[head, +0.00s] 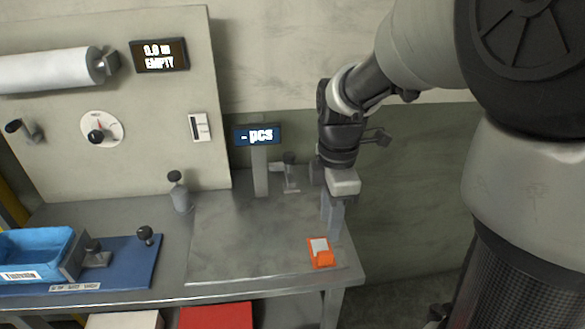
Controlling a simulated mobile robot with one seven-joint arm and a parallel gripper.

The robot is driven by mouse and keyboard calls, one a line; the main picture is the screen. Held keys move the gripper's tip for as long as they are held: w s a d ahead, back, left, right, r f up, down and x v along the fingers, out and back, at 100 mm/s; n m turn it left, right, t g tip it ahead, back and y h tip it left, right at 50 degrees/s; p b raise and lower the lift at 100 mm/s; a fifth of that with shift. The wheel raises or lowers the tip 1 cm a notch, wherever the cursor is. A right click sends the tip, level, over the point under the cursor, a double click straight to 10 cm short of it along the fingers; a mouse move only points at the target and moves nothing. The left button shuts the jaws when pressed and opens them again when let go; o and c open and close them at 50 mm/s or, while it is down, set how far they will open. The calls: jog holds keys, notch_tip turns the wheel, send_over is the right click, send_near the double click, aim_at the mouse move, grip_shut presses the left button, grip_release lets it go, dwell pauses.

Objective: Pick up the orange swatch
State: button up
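The orange swatch (321,260) lies near the front right corner of the grey bench top. It looks like a small orange piece with a pale grey patch on its back part and a raised orange front part. My gripper (332,226) points down just behind and to the right of it. Its two fingers show apart, with nothing visible between them. The fingertips are close to the bench; whether they touch it I cannot tell. The swatch is not between the fingers.
A blue bin (62,262) sits on a blue mat (130,268) at the left. A display post (260,172) reading "- pcs" and a small stand (290,178) are at the back. A grey knobbed post (179,195) stands by the panel. The middle bench top (240,240) is clear.

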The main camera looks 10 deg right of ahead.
aim_at(326, 253)
notch_tip(326, 253, down, 11)
jog(key=shift+a+f+b, duration=0.1)
jog(key=shift+f+b, duration=0.1)
jog(key=shift+b, duration=0.75)
grip_shut()
